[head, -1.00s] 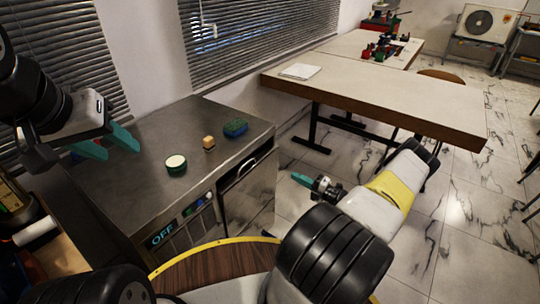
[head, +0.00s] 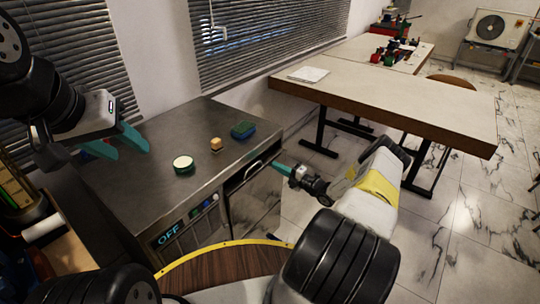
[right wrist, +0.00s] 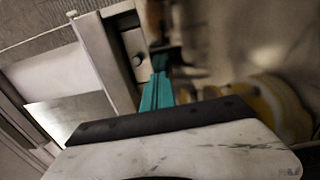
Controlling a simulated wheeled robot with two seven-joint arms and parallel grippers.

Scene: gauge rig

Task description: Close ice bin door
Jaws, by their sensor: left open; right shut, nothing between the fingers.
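The ice bin door (head: 256,202) is the steel front panel at the right end of the metal cabinet in the head view. A dark gap and a bar handle (head: 254,169) show along its top, so it looks partly open. My right gripper (head: 280,168) is shut and empty, just right of the door's upper right edge. I cannot tell whether it touches the door. Its teal fingers (right wrist: 157,92) lie together in the right wrist view, near a pale metal edge. My left gripper (head: 127,148) is open and empty above the left part of the cabinet top.
The cabinet top (head: 165,135) holds a round green-and-white object (head: 183,164), a small wooden block (head: 215,144) and a blue-green sponge (head: 243,130). A control panel reading OFF (head: 185,225) is left of the door. A long table (head: 400,95) stands behind; marble floor is free at right.

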